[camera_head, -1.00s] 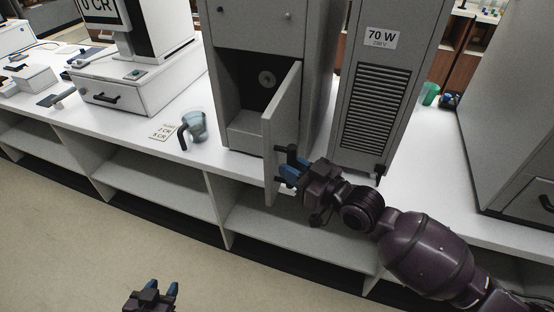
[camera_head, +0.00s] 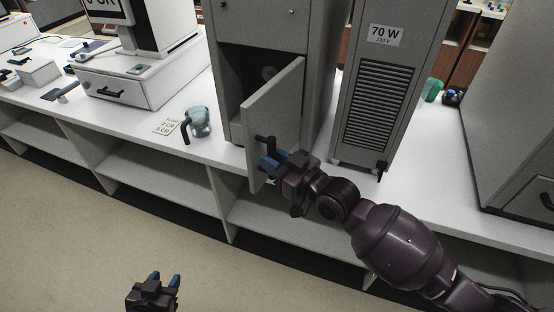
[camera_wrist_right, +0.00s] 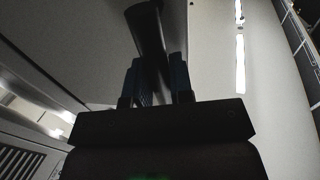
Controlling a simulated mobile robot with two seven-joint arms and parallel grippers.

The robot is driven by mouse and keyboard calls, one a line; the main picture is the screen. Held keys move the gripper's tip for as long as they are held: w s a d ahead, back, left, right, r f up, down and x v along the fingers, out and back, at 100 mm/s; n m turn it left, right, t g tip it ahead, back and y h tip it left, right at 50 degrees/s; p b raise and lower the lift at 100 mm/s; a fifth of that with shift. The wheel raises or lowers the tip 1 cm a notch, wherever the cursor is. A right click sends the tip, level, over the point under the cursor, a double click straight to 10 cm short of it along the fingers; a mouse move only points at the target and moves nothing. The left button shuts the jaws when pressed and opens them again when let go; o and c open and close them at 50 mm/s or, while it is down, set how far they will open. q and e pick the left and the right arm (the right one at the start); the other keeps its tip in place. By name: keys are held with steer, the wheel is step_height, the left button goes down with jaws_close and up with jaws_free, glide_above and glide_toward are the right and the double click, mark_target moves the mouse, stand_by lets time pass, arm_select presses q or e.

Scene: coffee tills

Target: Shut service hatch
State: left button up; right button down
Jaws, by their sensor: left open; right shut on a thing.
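The service hatch (camera_head: 277,108) is a grey door on the front of a tall grey machine (camera_head: 258,28). It stands partly open, and part of the dark compartment (camera_head: 240,75) shows to its left. My right gripper (camera_head: 271,158) is shut on the dark handle (camera_head: 262,141) on the hatch's outer face. In the right wrist view the handle (camera_wrist_right: 148,30) runs between the two blue fingers. My left gripper (camera_head: 156,281) is open and empty, low over the floor at the bottom left, away from the hatch.
A glass jug (camera_head: 200,121) with a dark handle stands on the white counter left of the machine, beside a small price card (camera_head: 166,127). A vented grey unit marked 70 W (camera_head: 370,95) stands to the right. Open shelves (camera_head: 160,185) run below the counter.

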mark_target(256, 155)
steer(key=shift+s+a+x, duration=0.15)
steer(key=shift+s+x, duration=0.05)
steer(key=shift+x, duration=0.75)
steer(key=shift+s+a+x, duration=0.15)
steer(key=shift+x, duration=0.8)
steer(key=shift+w+a, duration=0.2)
steer(key=shift+a, duration=0.25)
steer(key=b+x, duration=0.2)
steer(key=x, duration=0.3)
steer(key=shift+w+a, duration=0.2)
steer(key=shift+a, duration=0.05)
steer(key=c, duration=0.9)
jaws_free()
